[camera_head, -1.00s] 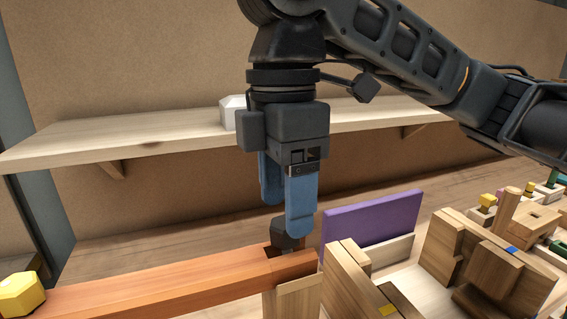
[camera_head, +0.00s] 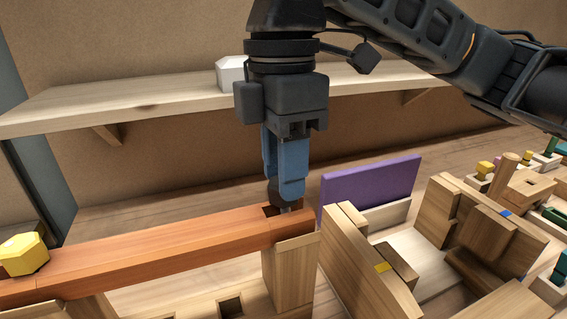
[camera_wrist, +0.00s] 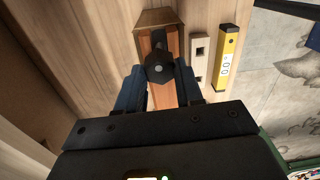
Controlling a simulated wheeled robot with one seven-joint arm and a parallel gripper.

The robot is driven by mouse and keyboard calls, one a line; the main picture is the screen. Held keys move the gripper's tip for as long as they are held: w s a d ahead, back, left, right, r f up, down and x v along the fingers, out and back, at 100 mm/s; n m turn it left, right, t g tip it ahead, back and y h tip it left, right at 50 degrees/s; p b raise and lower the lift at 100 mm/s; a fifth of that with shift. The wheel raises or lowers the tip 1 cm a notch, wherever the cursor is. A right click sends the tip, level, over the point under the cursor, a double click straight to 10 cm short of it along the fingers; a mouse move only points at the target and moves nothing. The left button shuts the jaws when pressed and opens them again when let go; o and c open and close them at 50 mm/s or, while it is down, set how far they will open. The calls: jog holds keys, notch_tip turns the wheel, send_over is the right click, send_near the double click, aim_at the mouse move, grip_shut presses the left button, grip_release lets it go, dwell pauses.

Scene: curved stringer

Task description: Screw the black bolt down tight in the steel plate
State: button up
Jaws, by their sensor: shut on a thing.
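The black bolt (camera_head: 280,190) stands upright above the near-right end of a reddish-brown wooden beam (camera_head: 150,259), beside a dark square hole. A thin lighter part shows under its head. The dark faceted head also shows in the wrist view (camera_wrist: 158,67). My gripper (camera_head: 284,183) points straight down with its blue fingers on the bolt's head; in the wrist view (camera_wrist: 160,84) one finger is on each side of the head. The steel plate cannot be made out; whether the bolt is seated is hidden.
A yellow faceted block (camera_head: 23,254) sits on the beam's left end. A purple panel (camera_head: 370,183) and wooden fixtures (camera_head: 367,262) stand close to the right. A shelf (camera_head: 150,98) with a white block (camera_head: 231,74) runs behind. A yellow level (camera_wrist: 229,58) lies right in the wrist view.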

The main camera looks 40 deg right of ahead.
grip_shut()
jog(key=shift+r+m+p, duration=0.2)
jog(key=shift+m+p, duration=0.6)
jog(key=m+p, duration=0.1)
jog(key=m, duration=0.1)
jog(key=m+p, duration=0.1)
jog(key=m, duration=0.1)
jog(key=shift+d+f, duration=0.15)
jog(key=shift+d+f+m+p, duration=0.1)
jog(key=shift+f+m+p, duration=0.1)
jog(key=shift+m+p, duration=0.65)
jog(key=shift+f+m, duration=0.15)
jog(key=shift+m, duration=0.2)
jog(key=shift+d+m+p, duration=0.1)
jog(key=shift+m+p, duration=0.55)
jog(key=shift+m, duration=0.15)
jog(key=m+p, duration=0.3)
jog(key=m, duration=0.1)
jog(key=shift+d, duration=0.1)
jog(key=shift+d+f+m+p, duration=0.2)
jog(key=shift+m+p, duration=0.3)
jog(key=shift+m, duration=0.7)
